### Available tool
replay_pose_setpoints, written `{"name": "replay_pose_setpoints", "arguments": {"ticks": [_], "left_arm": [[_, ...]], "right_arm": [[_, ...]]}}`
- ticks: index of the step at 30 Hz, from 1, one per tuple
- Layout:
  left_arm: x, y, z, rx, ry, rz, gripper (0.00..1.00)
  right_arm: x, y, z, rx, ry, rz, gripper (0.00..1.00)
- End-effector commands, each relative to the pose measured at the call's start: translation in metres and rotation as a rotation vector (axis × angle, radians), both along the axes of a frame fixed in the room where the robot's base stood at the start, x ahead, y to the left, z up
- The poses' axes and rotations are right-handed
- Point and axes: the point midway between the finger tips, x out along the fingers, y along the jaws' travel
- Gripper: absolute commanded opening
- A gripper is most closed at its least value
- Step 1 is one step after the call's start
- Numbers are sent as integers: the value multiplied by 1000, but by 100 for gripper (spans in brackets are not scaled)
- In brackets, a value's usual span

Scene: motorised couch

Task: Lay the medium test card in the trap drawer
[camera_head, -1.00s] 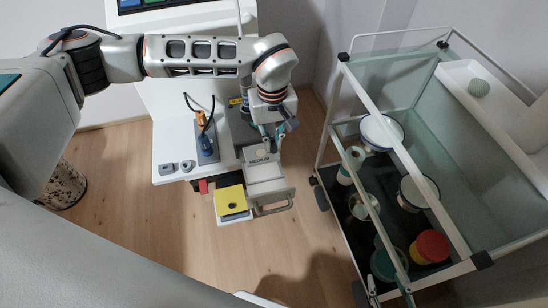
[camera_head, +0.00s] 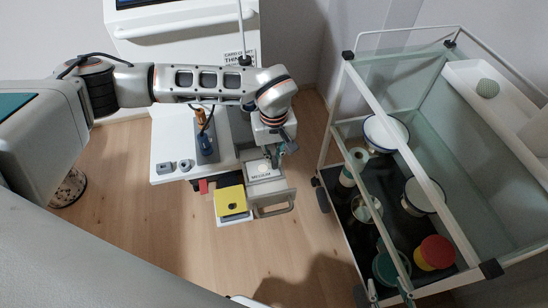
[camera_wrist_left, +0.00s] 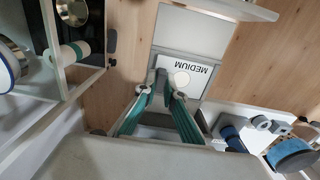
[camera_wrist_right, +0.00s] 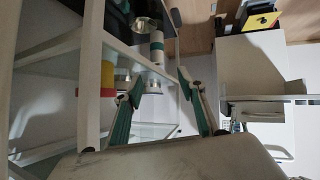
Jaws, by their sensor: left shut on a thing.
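The medium test card (camera_head: 262,172) is a white plate marked MEDIUM with a pale round spot. It also shows in the left wrist view (camera_wrist_left: 190,70). My left gripper (camera_head: 274,156) is shut on the card near its rear edge; its fingertips (camera_wrist_left: 164,90) partly hide that end. The open trap drawer (camera_head: 281,196) has a grey tray and a front handle. The card is over or within the drawer's rear part; I cannot tell whether it touches the floor. My right gripper (camera_wrist_right: 160,84) is open and empty, its fingers apart beside the cart.
A blue-handled tool (camera_head: 206,143) and small grey blocks (camera_head: 167,167) are on the white worktop (camera_head: 168,140). A glass cart (camera_head: 440,110) with jars stands right. Floor lies between drawer and cart.

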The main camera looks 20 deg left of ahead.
Motion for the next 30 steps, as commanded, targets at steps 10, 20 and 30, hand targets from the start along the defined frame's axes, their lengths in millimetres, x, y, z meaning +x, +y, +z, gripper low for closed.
{"name": "replay_pose_setpoints", "arguments": {"ticks": [10, 20, 30], "left_arm": [[-1, 0, -2, 1, 3, 0, 26], [2, 1, 29, 2, -6, 0, 26], [1, 1, 97, 1, -7, 0, 26]], "right_arm": [[1, -1, -1, -1, 1, -3, 40], [5, -3, 6, -5, -11, -5, 40], [1, -9, 4, -13, 3, -18, 40]]}}
